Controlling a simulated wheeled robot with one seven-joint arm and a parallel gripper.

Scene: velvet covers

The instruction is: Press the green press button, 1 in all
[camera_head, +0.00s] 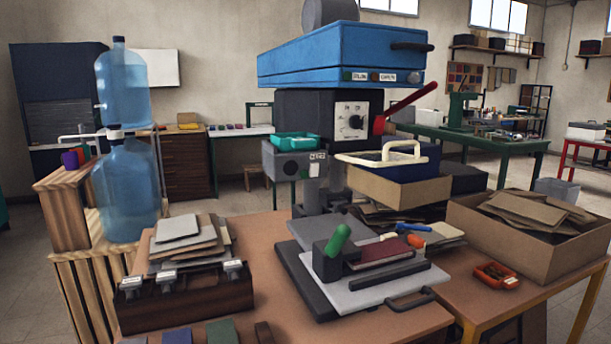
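A large press with a blue head (345,50) stands on the brown table. A small green button (347,76) shows at the left end of the head's front edge, beside a white label too small to read surely. A darker button (375,77) with a second label sits to its right. A grey box (288,163) on the column's left side carries a dark round button (293,168) and a small label. I cannot tell for sure which is the press button. My gripper is not in view.
A red lever (408,106) juts right from the press. A teal tray (295,141) lies on the grey box. A plate with a green handle (338,240) lies in front. Cardboard boxes (530,240) stand right; water bottles (126,190) and a sheet-topped rack (185,295) left.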

